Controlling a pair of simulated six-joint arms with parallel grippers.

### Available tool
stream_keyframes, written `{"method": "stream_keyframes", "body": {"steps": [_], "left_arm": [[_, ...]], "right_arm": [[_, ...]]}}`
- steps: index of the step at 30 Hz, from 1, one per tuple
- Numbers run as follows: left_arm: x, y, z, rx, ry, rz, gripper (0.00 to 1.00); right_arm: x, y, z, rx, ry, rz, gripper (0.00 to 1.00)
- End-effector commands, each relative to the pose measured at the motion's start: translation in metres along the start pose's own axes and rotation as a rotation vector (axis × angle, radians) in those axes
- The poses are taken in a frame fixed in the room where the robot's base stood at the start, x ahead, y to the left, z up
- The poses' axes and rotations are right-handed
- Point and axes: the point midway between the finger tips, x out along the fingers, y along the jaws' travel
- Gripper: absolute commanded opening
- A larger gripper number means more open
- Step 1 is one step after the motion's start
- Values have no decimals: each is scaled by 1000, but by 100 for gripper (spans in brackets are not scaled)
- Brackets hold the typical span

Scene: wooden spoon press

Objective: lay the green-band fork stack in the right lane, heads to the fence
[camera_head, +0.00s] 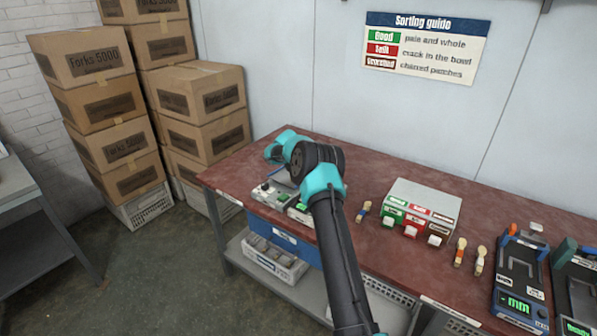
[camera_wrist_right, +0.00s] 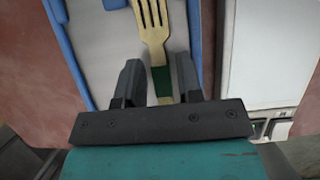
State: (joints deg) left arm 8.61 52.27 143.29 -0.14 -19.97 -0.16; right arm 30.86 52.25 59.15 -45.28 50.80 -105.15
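A pale wooden fork with a green band (camera_wrist_right: 160,45) shows in the right wrist view, its tines toward the top of the picture. I cannot tell how many forks are stacked there. It lies over a pale-floored tray with blue walls (camera_wrist_right: 68,50). My right gripper (camera_wrist_right: 160,78) is open, with one finger on each side of the fork's handle and a visible gap on both sides. In the head view my arm hides the fork and most of the tray area. The right lane and its fence cannot be made out. My left gripper is not in view.
The red-brown bench (camera_head: 380,190) holds a box with green, red and brown labels (camera_head: 424,208). Banded utensils (camera_head: 480,260) and a blue device with a green display (camera_head: 520,275) are at the right. A small control box (camera_head: 272,194) sits near my arm.

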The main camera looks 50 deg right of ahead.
Motion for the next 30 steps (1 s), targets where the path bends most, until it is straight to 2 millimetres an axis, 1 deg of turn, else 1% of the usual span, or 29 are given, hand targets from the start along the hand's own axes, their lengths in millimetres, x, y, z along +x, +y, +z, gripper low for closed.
{"method": "stream_keyframes", "body": {"steps": [1, 3, 11, 16, 20, 30], "left_arm": [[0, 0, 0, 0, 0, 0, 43], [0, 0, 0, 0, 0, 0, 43], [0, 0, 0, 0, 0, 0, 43], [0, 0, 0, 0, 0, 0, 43], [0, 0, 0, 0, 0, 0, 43], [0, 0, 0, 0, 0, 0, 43]], "right_arm": [[0, 0, 0, 0, 0, 0, 38], [0, 0, 0, 0, 0, 0, 45], [-1, 0, 0, 0, 0, 0, 45], [-10, 0, 3, 1, -1, 2, 45], [-27, 1, 3, -1, -1, 3, 45], [-90, 0, 3, 1, -1, 2, 45]]}}
